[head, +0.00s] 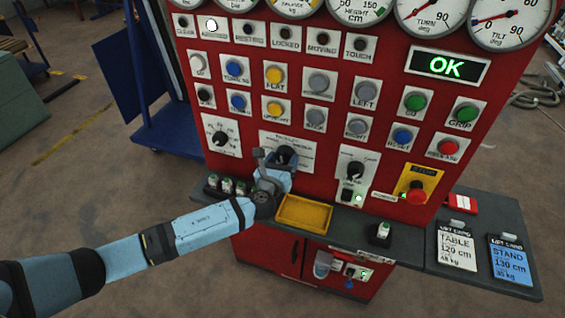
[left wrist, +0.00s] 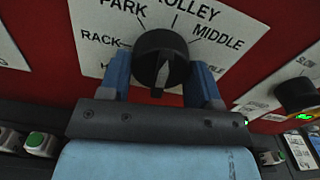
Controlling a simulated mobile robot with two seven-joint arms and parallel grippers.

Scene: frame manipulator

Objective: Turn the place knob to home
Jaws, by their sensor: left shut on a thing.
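The place knob (left wrist: 160,60) is a round black dial on a white label plate (left wrist: 222,22), with PARK, a partly cut word ending in OLLEY, RACK and MIDDLE around it. A word starting with H at the lower left is mostly hidden by my gripper. In the head view the knob (head: 284,155) sits on the red panel above the yellow tray. My left gripper (left wrist: 162,75) has its blue fingers on both sides of the knob, shut on it. The knob's ridge slopes nearly straight down, with a pale mark on it. My left gripper also shows in the head view (head: 275,168). My right gripper is out of view.
A second black knob (head: 355,169) is right of it, and another dial (head: 219,137) is left. A yellow tray (head: 304,212) and small green-topped blocks (head: 227,185) lie on the ledge below. A red stop button (head: 416,192) is further right. The screen (head: 446,66) reads OK.

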